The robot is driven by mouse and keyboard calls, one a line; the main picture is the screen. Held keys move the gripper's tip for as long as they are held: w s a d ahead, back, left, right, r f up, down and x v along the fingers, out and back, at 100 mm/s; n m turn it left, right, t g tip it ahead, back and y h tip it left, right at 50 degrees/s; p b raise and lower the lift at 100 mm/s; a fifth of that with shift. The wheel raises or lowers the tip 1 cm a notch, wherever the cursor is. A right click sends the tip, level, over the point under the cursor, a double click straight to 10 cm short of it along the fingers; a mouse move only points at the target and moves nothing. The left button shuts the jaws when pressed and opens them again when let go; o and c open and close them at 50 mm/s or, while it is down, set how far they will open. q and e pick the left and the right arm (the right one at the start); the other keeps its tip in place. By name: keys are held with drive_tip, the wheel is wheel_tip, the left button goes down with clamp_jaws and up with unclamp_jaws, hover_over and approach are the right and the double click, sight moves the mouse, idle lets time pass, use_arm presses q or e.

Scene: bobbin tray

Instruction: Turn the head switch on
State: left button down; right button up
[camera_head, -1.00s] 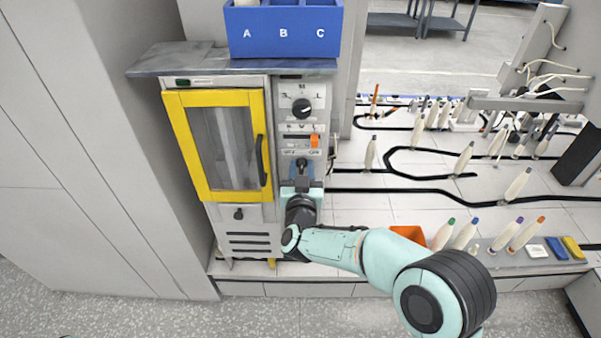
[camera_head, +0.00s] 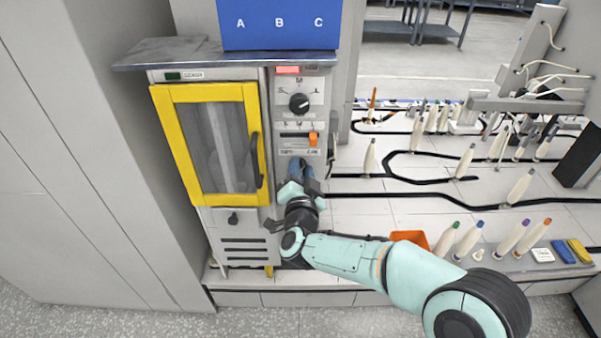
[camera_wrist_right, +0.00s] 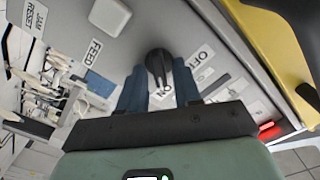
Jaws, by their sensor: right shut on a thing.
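In the head view my right gripper (camera_head: 301,172) is at the lower part of the panel and hides the switch. A lamp (camera_head: 288,70) at the top of the panel glows red. My left gripper is not in view.
A larger black knob (camera_head: 299,103) and an orange slider (camera_head: 313,139) sit above my gripper. A yellow-framed door (camera_head: 158,145) with a dark handle is just left. A blue ABC bin (camera_head: 280,38) stands on top. Bobbins and an orange box (camera_head: 410,238) are to the right.

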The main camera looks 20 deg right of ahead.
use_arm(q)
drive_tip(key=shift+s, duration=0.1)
use_arm(e)
clamp_jaws()
drive_tip(key=o, duration=0.7)
unclamp_jaws()
drive_tip(key=shift+s, duration=0.15)
